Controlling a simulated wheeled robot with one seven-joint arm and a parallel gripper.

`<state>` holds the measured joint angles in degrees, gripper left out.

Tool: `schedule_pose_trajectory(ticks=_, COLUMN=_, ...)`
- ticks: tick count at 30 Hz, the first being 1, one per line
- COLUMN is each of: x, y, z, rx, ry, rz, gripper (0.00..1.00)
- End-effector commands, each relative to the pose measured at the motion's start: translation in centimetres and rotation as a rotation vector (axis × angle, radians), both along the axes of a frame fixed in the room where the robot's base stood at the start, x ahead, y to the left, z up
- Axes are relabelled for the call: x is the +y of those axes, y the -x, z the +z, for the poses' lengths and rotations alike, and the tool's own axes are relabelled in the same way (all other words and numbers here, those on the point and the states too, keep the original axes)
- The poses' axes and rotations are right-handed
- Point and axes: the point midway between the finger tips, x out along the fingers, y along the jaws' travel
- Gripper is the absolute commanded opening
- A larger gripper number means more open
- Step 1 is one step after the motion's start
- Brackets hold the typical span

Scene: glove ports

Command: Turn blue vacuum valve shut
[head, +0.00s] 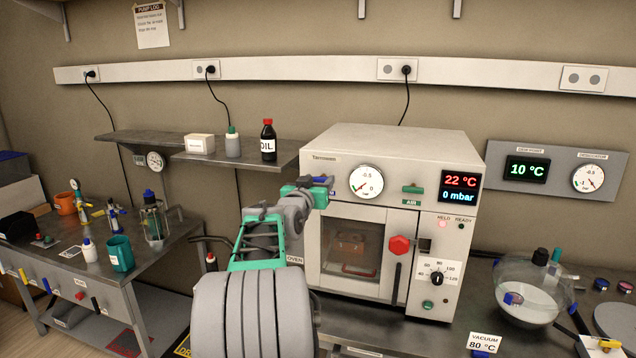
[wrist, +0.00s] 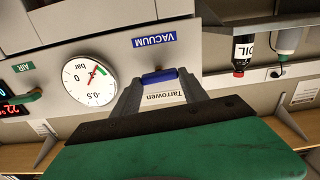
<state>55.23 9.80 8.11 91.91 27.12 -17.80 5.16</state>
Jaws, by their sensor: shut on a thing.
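The vacuum oven (head: 400,150) is a light grey box on the bench. The blue vacuum valve (wrist: 160,75) is a short bar handle on its front, beside the blue VACUUM label (wrist: 154,41) in the wrist view. The handle lies nearly level across the picture there. My gripper (wrist: 160,83) is shut on it, with one finger at each end. In the head view my gripper (head: 320,187) is at the oven's upper left front and largely covers the valve.
The green air valve (head: 413,189) is right of the gauge. A red door knob (head: 399,245) sits lower on the front. An oil bottle (head: 268,140) stands on the shelf behind my arm. A glass desiccator (head: 530,290) is on the bench at right.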

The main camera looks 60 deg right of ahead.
Motion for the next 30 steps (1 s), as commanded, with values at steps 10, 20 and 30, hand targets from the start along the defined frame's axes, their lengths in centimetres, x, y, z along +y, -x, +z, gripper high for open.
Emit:
schedule_pose_trajectory(ticks=10, x=-0.03, y=0.05, z=-0.42, rx=-0.077, ry=-0.011, rz=-0.001, gripper=0.1)
schedule_pose_trajectory(ticks=20, x=-0.04, y=0.04, z=-0.05, rx=-0.08, ry=-0.014, rz=-0.001, gripper=0.57)
schedule_pose_trajectory(ticks=30, x=-0.02, y=0.03, z=-0.03, rx=-0.079, ry=-0.013, rz=0.0, gripper=0.73)
